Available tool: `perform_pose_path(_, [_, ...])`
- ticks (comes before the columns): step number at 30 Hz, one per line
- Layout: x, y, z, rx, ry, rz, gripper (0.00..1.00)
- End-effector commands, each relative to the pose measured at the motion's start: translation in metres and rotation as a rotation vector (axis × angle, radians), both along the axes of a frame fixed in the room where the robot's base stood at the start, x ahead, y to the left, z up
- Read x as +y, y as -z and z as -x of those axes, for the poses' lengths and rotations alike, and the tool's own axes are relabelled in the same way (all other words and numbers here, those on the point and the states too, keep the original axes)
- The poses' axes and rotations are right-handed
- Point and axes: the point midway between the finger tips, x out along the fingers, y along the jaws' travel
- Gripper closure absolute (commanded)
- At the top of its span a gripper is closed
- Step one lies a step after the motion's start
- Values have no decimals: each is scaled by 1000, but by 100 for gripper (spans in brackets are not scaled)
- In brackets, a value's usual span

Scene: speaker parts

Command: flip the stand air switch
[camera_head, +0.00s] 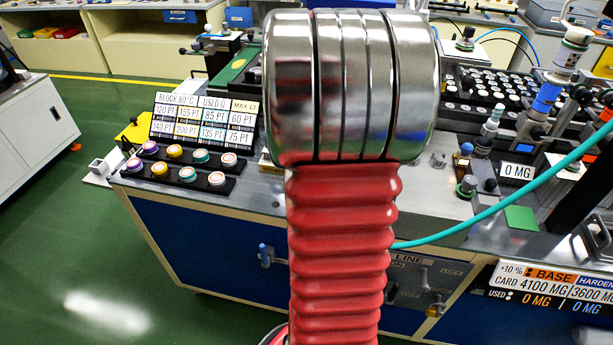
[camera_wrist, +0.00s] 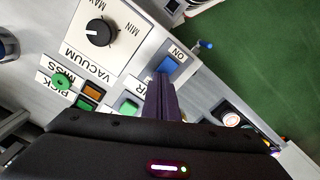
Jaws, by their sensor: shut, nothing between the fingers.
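In the wrist view, a blue switch (camera_wrist: 169,66) sits on a light panel marked ON, beside a partly hidden label ending in "IR". I take it as the air switch, though which way it is set is not clear. My gripper (camera_wrist: 158,80) points at this panel with its dark fingers shut together and nothing between them. The fingertips appear just beside the blue switch, over the label. I cannot tell whether they touch the panel. In the head view, my red arm hides the gripper and the switch.
A black VACUUM knob (camera_wrist: 98,32) and green (camera_wrist: 128,106) and orange (camera_wrist: 92,88) buttons lie near the fingers. A small blue lever (camera_wrist: 204,43) sticks out at the bench edge. In the head view, a teal hose (camera_head: 500,204) crosses the bench at right.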

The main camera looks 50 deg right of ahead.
Motion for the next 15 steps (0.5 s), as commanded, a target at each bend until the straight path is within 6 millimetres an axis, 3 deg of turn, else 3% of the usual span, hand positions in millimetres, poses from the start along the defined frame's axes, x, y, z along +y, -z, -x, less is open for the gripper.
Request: perform_pose_path(15, [0, 6, 0, 0, 0, 0, 100])
